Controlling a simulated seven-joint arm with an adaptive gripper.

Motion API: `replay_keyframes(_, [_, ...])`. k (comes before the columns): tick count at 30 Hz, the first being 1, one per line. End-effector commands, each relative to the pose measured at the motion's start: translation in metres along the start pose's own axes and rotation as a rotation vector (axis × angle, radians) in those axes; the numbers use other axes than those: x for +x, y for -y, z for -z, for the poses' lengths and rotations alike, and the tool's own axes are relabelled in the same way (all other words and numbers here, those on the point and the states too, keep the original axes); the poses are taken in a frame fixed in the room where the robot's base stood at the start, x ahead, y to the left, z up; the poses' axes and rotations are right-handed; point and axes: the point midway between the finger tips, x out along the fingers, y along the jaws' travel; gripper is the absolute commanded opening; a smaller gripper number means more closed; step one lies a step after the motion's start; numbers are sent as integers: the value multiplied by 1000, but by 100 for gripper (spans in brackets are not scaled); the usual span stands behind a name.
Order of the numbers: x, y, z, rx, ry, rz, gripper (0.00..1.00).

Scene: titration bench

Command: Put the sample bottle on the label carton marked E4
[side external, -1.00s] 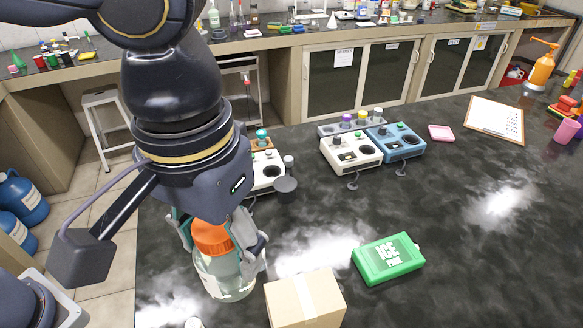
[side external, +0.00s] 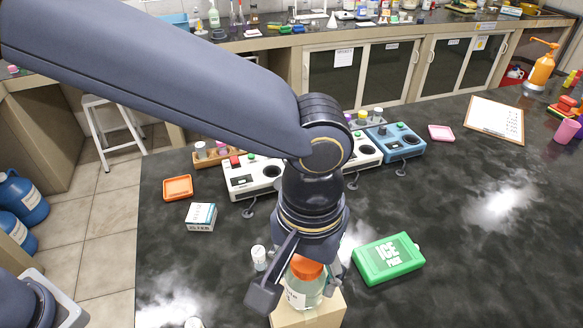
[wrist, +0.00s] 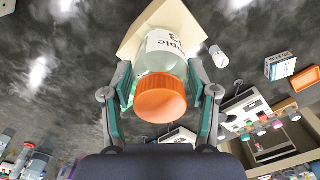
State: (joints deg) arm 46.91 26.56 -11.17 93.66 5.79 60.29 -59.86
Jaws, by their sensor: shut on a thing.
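The sample bottle (side external: 303,291) is clear with an orange cap and a white label. My gripper (wrist: 160,82) is shut on it, with one finger on each side below the cap. The bottle looks upright in the side view. A brown cardboard carton (side external: 325,316) lies under the bottle at the bottom of the side view. In the wrist view the carton (wrist: 133,38) shows behind the bottle's base. I cannot tell whether the base touches the carton's top. No E4 marking is readable, and the bottle hides part of the carton.
A green ice pack (side external: 388,259) lies right of the carton. A small white bottle (side external: 259,258) stands to its left. A small white box (side external: 201,217) and an orange tray (side external: 178,187) lie farther left. White and blue instruments stand behind.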

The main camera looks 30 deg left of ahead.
Motion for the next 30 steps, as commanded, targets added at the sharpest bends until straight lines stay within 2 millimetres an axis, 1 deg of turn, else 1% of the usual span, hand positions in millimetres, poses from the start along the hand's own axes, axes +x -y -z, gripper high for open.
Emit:
replay_keyframes(6, [2, 0, 0, 0, 0, 0, 16])
replay_keyframes(7, [3, 0, 0, 0, 0, 0, 60])
replay_keyframes(14, [3, 0, 0, 0, 0, 0, 84])
replay_keyframes(24, [0, 0, 0, 0, 0, -1, 84])
replay_keyframes(26, [-4, 0, 0, 0, -1, -3, 84])
replay_keyframes(29, [-20, -1, 1, 0, -3, -5, 84])
replay_keyframes(30, [-28, -1, 0, 0, -2, -4, 84])
